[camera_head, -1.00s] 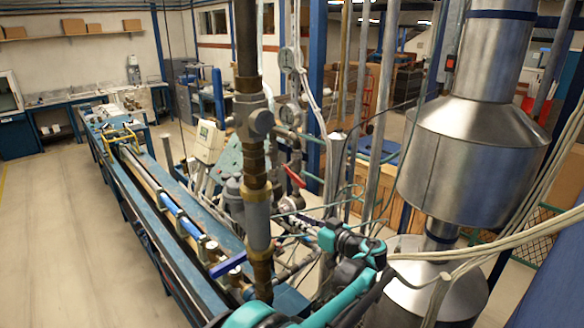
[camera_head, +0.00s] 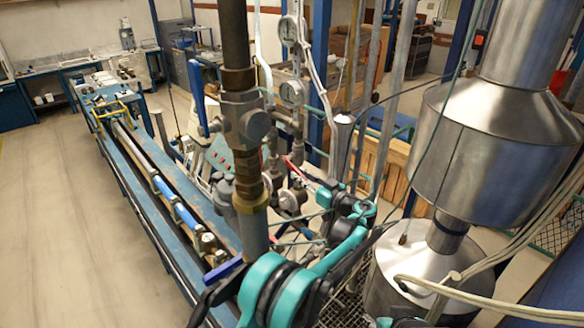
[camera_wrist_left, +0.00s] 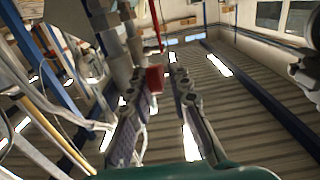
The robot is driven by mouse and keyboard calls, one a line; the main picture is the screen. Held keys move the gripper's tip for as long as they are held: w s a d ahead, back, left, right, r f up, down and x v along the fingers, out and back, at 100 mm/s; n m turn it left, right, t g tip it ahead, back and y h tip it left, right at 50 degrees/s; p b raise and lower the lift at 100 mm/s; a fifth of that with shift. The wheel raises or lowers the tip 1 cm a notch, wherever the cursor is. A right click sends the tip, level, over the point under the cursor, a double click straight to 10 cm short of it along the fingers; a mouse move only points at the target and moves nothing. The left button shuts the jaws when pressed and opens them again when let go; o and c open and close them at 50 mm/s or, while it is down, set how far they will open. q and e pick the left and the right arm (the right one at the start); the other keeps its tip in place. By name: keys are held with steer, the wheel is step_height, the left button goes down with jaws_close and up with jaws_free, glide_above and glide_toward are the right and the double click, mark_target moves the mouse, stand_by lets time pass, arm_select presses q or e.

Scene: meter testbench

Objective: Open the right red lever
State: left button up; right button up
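The red lever (camera_head: 294,170) sits on the pipework right of the thick vertical pipe, beside a grey valve. My left gripper (camera_head: 312,182) is close to the lever's right side; its dark fingers are small and hard to make out there. In the left wrist view, the two fingers of my left gripper (camera_wrist_left: 156,82) stand apart, with a red block-like piece of the lever (camera_wrist_left: 155,77) between their tips. I cannot tell whether either finger touches it. My right gripper is not in view.
Two blue levers, one upright (camera_head: 198,95) and one low (camera_head: 224,270), are on the left. A large metal vessel (camera_head: 490,140) stands right. White hoses cross at the lower right. The floor at left is clear.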

mark_target(291, 170)
arm_select(q)
steer(key=x, duration=0.3)
steer(key=shift+w+f, duration=0.1)
steer(key=shift+w, duration=0.15)
steer(key=shift+w+a+p, duration=0.4)
steer(key=shift+a, duration=0.2)
steer(key=shift+c, duration=0.6)
jaws_close()
